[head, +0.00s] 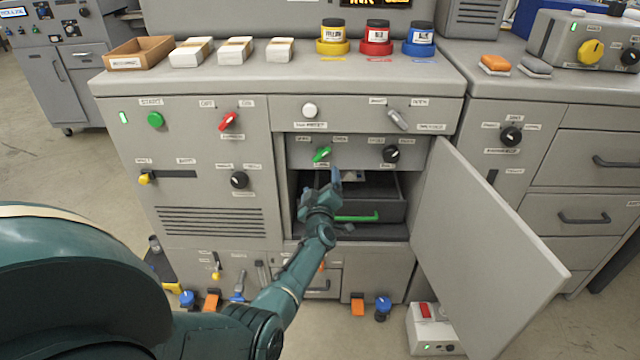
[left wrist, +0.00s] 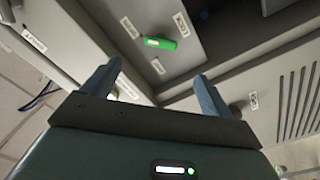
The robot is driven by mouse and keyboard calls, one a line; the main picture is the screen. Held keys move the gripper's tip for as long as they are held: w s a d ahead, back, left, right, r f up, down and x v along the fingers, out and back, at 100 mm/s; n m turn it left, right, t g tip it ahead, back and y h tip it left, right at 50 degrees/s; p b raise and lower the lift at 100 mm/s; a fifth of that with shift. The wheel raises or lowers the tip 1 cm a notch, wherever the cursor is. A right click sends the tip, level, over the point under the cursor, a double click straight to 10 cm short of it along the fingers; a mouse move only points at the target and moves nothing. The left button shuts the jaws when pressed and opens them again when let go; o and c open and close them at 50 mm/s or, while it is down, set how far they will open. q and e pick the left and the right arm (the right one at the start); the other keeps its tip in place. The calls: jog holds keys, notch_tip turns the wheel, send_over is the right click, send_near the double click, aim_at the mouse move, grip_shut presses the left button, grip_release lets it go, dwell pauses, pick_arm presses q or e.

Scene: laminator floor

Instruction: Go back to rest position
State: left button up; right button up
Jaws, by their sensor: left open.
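My left gripper (head: 328,188) is in front of the open cabinet compartment in the head view. Its two fingers stand apart in the left wrist view (left wrist: 158,88), with nothing between them. A green switch handle (head: 321,154) is on the panel just above the gripper, and it also shows beyond the fingers in the left wrist view (left wrist: 160,43). Below and behind the gripper is a dark drawer (head: 385,200) with a green handle (head: 357,217). I cannot tell whether the gripper touches anything. My right gripper is not in view.
The grey cabinet door (head: 485,235) hangs open to the right of the compartment. A white box with a red switch (head: 433,328) stands on the floor below it. Orange and blue pedals or knobs (head: 358,306) stick out low at the front. The cabinet top holds a cardboard tray (head: 140,53) and several jars.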

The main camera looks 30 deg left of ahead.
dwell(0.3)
pick_arm(q)
jog(key=s+d+f+m+g+h+p, duration=0.1)
jog(key=s+d+m+h, duration=0.3)
jog(key=s, duration=0.7)
jog(key=s+d+f+m+g+h+p, duration=0.1)
jog(key=s+d+m+h, duration=0.3)
jog(key=s+d+m, duration=0.4)
jog(key=s+d+f+m+g+h+p, duration=0.1)
jog(key=s+d+m+h, duration=0.3)
jog(key=s+d, duration=0.8)
jog(key=s+m+g, duration=0.1)
jog(key=s+m, duration=0.1)
jog(key=s, duration=0.1)
jog(key=shift+s+d+f+g+h+p, duration=0.2)
jog(key=shift+s+g+h+p, duration=0.1)
jog(key=shift+g+p, duration=0.1)
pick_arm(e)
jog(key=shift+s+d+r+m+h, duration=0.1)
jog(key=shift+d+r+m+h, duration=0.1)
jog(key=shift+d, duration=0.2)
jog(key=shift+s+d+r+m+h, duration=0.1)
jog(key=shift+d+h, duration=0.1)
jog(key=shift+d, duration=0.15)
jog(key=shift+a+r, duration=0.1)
